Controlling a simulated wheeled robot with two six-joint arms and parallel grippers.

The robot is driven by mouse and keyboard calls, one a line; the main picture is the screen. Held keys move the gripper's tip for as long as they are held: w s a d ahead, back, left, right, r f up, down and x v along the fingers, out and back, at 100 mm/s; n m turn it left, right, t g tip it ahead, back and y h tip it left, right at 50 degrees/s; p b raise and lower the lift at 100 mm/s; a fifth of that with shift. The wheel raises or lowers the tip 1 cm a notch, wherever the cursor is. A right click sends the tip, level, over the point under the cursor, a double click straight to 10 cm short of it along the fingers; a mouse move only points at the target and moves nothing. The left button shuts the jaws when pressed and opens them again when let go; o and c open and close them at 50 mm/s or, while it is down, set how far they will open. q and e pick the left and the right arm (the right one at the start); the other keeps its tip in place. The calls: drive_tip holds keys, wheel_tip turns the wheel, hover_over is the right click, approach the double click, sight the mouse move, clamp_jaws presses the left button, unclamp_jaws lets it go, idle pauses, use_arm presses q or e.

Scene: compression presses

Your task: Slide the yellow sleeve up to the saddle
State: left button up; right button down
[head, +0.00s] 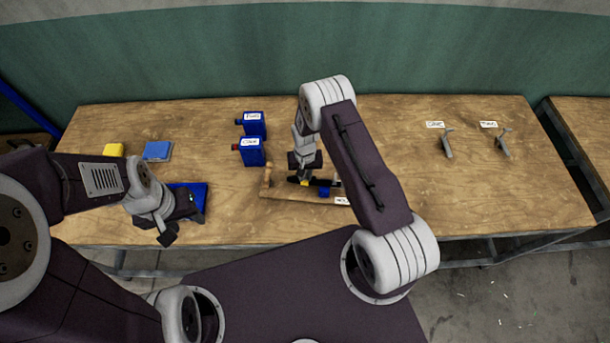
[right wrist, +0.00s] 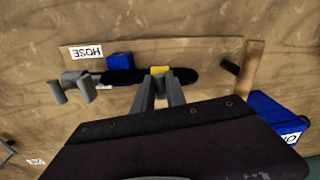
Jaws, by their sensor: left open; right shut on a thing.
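The yellow sleeve (head: 304,183) is around or on a black hose on a wooden board labelled HOSE; it also shows in the right wrist view (right wrist: 160,70). The black hose (right wrist: 125,76) lies along the board (right wrist: 205,50). A blue block (right wrist: 119,61), possibly the saddle, sits beside the hose, left of the sleeve and apart from it. My right gripper (right wrist: 159,88) is shut on the yellow sleeve, its fingertips hiding part of it. My left gripper (head: 184,227) is open and empty at the table's front left, by a blue tray (head: 200,187).
Two blue bottles (head: 253,151) stand behind the board's left end. A yellow block (head: 114,150) and a blue-grey box (head: 157,151) sit at the back left. Two grey tools (head: 447,145) with labels lie at the right. The table's right front is clear.

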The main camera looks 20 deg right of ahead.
sight(316, 182)
drive_tip(key=shift+s+f, duration=0.1)
drive_tip(key=shift+s+d, duration=0.4)
drive_tip(key=shift+d, duration=0.5)
drive_tip(key=shift+s+d, duration=0.4)
drive_tip(key=shift+d, duration=0.45)
drive_tip(key=c, duration=1.4)
unclamp_jaws()
drive_tip(key=shift+w, duration=0.2)
drive_tip(key=shift+d, duration=0.1)
